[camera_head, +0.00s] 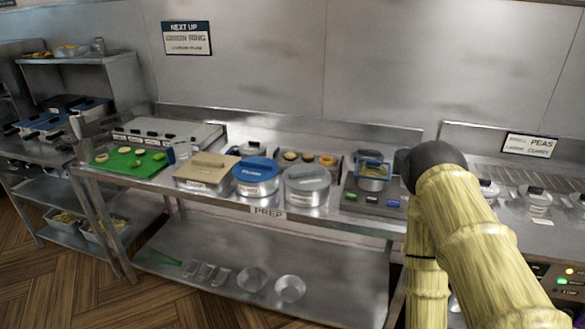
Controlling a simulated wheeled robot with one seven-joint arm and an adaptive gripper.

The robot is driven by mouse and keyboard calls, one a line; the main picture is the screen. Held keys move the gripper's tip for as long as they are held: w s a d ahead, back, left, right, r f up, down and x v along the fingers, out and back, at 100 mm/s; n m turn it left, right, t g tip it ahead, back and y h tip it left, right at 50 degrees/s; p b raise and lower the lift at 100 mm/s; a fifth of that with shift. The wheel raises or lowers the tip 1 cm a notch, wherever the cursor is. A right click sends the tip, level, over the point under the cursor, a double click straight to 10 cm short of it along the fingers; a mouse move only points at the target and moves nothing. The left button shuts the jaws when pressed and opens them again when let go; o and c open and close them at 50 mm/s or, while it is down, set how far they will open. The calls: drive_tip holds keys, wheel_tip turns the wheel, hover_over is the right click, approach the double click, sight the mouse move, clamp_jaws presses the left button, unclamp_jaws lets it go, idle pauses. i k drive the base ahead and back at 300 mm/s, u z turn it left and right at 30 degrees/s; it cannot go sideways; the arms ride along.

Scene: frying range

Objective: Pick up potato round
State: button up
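A green board (130,167) lies at the left end of the steel prep counter. My arm, yellow and ribbed with a dark joint, rises at the right in front of the counter. My gripper itself does not show in this view.
On the prep counter (335,222) stand a tan-lidded container (207,170), a blue-lidded pot (257,174), a grey-lidded pot (307,184), a tray of round pieces (290,156) and a dark device (374,198). Metal bowls (290,289) sit on the lower shelf.

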sight(289, 156)
drive_tip(key=k, duration=0.2)
drive_tip(key=z, duration=1)
drive_tip(key=i, duration=0.9)
drive_tip(key=u, duration=0.95)
